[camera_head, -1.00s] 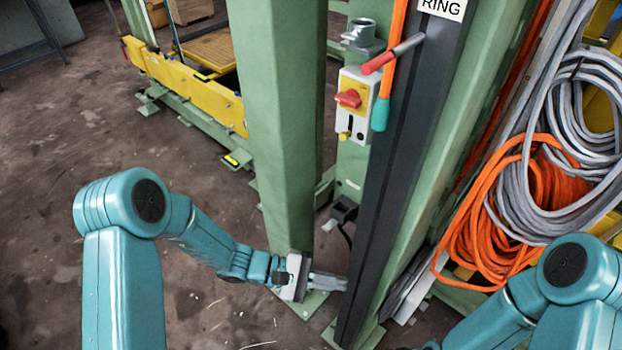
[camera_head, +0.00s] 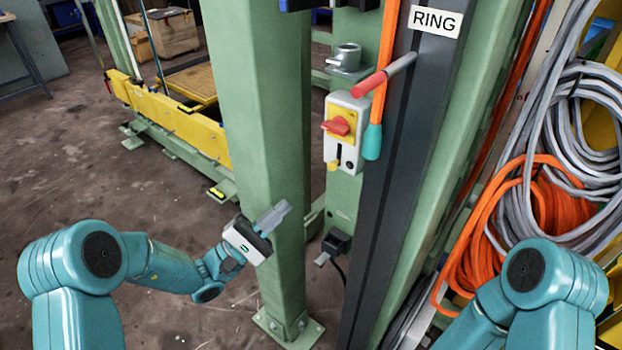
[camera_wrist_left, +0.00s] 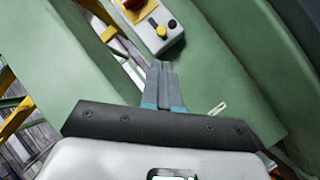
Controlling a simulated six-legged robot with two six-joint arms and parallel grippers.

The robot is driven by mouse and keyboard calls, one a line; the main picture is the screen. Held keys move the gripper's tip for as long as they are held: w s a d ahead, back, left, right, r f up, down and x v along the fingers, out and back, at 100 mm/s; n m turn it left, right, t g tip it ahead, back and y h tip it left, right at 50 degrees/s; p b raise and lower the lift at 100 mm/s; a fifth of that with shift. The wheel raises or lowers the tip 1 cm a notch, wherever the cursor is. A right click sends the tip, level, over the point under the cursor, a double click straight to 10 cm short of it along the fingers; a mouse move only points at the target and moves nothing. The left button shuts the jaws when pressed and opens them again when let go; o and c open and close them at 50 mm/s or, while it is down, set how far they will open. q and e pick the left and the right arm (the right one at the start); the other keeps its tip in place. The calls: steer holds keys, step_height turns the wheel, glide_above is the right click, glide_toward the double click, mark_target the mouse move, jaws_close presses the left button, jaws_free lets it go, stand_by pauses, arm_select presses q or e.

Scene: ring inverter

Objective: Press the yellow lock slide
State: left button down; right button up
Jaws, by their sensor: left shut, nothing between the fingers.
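The yellow lock slide (camera_head: 332,166) is a small yellow piece at the lower left of a grey switch box (camera_head: 351,112). The box is fixed to a green post and has a red rotary knob (camera_head: 338,126) on a yellow plate. In the left wrist view the yellow piece (camera_wrist_left: 162,31) shows near the top, beyond the fingertips and apart from them. My left gripper (camera_head: 275,214) is shut and empty, in front of the thick green column, below and left of the box. Its closed fingers (camera_wrist_left: 163,80) point up toward the box in the wrist view. My right gripper is out of view.
The thick green column (camera_head: 262,130) stands left of the box. An orange rod with a teal tip (camera_head: 373,140) hangs at the box's right edge, near a red-ended lever (camera_head: 370,84). A dark rail (camera_head: 388,190) runs further right. Orange and grey cables hang at right.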

arm_select(q)
steer(key=p, duration=0.1)
glide_toward(336, 160)
steer(key=x, duration=0.4)
steer(key=shift+w+d, duration=0.15)
steer(key=shift+w, duration=0.2)
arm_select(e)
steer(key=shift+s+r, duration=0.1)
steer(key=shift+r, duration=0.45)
